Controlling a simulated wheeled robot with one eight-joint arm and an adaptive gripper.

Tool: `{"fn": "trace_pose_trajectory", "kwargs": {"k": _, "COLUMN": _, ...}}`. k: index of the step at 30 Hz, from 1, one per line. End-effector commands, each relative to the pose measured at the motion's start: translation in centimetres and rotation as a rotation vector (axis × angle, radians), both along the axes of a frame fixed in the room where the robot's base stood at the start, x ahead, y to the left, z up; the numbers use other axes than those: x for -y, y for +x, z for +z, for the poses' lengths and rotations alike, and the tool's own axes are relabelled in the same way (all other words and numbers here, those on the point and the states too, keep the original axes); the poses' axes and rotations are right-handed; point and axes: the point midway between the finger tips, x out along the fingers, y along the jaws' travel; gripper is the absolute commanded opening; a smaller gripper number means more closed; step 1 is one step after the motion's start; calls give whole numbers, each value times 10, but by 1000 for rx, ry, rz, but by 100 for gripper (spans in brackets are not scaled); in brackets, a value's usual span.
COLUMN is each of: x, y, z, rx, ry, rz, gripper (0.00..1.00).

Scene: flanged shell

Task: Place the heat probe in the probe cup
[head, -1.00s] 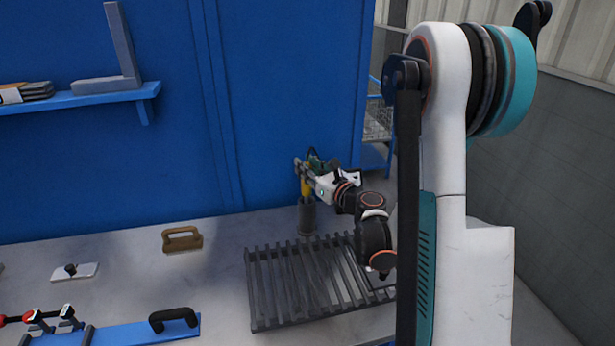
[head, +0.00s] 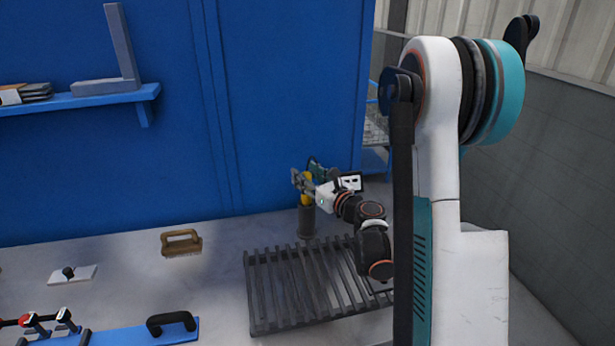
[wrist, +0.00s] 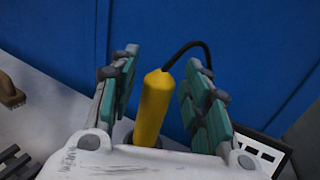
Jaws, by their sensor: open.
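The heat probe (wrist: 153,108) is a yellow rod with a black cable curving from its top. In the wrist view it stands nearly upright between the spread fingers of my gripper (wrist: 160,95), with a gap to the right finger. In the head view a little of the yellow probe (head: 307,190) shows above the probe cup (head: 306,222), a dark grey cylinder on the table behind the slatted rack. The probe's lower end is inside the cup. My gripper (head: 306,180) is open around the probe, above the cup.
A dark slatted rack (head: 310,285) lies in front of the cup. A wooden-handled brush (head: 181,243) and a small plate with a black knob (head: 72,273) lie to the left. A blue wall panel (head: 285,100) stands close behind the cup.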

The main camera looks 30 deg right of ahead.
Motion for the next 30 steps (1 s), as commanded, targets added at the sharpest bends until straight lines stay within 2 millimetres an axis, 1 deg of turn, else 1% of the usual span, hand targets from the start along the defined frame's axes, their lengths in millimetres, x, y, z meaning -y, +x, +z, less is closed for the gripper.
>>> {"fn": "trace_pose_trajectory", "kwargs": {"k": 2, "x": 0, "y": -1, "z": 4, "rx": 0, "ry": 0, "rz": 0, "gripper": 43}}
{"fn": "trace_pose_trajectory", "kwargs": {"k": 5, "x": 3, "y": -16, "z": 3, "rx": 0, "ry": 0, "rz": -1, "gripper": 43}}
{"fn": "trace_pose_trajectory", "kwargs": {"k": 12, "x": 8, "y": -67, "z": 1, "rx": 0, "ry": 0, "rz": -3, "gripper": 43}}
{"fn": "trace_pose_trajectory", "kwargs": {"k": 18, "x": 12, "y": -100, "z": -1, "rx": 0, "ry": 0, "rz": -2, "gripper": 43}}
{"fn": "trace_pose_trajectory", "kwargs": {"k": 21, "x": 13, "y": -111, "z": 0, "rx": 0, "ry": 0, "rz": -2, "gripper": 43}}
{"fn": "trace_pose_trajectory", "kwargs": {"k": 24, "x": 13, "y": -117, "z": 1, "rx": 0, "ry": 0, "rz": -1, "gripper": 43}}
{"fn": "trace_pose_trajectory", "kwargs": {"k": 30, "x": 14, "y": -120, "z": 2, "rx": 0, "ry": 0, "rz": 0, "gripper": 43}}
